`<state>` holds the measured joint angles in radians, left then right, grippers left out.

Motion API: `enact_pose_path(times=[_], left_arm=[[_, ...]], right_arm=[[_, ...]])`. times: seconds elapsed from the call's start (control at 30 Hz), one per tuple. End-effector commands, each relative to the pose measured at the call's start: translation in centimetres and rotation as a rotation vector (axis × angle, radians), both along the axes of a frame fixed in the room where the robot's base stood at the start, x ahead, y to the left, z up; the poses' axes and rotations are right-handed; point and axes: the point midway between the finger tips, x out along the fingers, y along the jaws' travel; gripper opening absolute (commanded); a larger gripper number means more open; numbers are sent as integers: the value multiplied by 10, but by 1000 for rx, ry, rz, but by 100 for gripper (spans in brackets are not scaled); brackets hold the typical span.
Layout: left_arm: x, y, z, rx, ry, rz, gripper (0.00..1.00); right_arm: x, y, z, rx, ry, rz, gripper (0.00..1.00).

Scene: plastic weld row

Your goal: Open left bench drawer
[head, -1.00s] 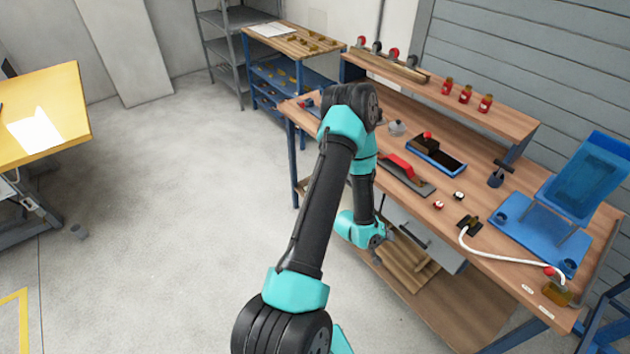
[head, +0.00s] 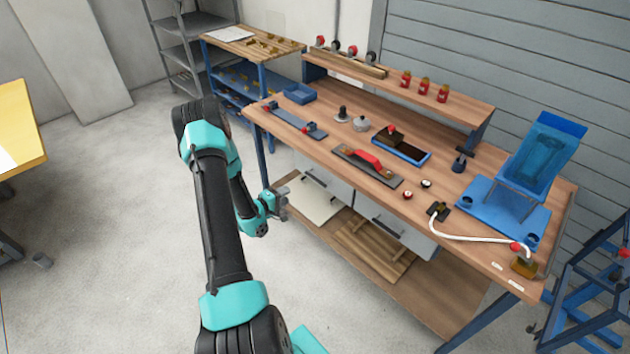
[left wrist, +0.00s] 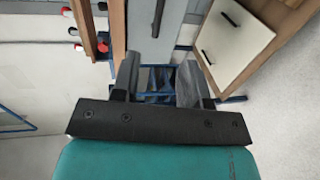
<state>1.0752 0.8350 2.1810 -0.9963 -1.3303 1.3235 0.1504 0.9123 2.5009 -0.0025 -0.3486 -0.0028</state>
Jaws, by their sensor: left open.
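The left bench drawer (head: 331,187) is a grey front under the wooden benchtop and appears shut. Its dark bar handle (head: 315,177) shows in the head view. A grey front with a bar handle (left wrist: 158,18) is ahead of the fingers in the left wrist view, probably this drawer. My left gripper (head: 283,204) is open and empty, left of the drawer front and apart from the handle. Its two fingers (left wrist: 160,80) show in the left wrist view with nothing between them. My right gripper is out of view.
A second grey drawer (head: 400,232) sits to the right. Below, a pale panel (head: 312,203) and wooden slats (head: 365,245) lie on the lower shelf. The benchtop (head: 300,150) carries tools, a blue stand (head: 505,205) and a white hose (head: 470,238).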

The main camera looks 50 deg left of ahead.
Motion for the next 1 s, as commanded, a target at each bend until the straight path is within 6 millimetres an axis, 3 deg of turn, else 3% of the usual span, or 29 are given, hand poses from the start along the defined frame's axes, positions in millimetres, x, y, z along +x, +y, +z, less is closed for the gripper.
enact_pose_path(times=[0.27, 1.0], left_arm=[[19, 0, -4, 0, 0, -3, 41], [140, 4, -28, 2, 0, -2, 41]], right_arm=[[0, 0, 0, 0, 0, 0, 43], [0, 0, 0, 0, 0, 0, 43]])
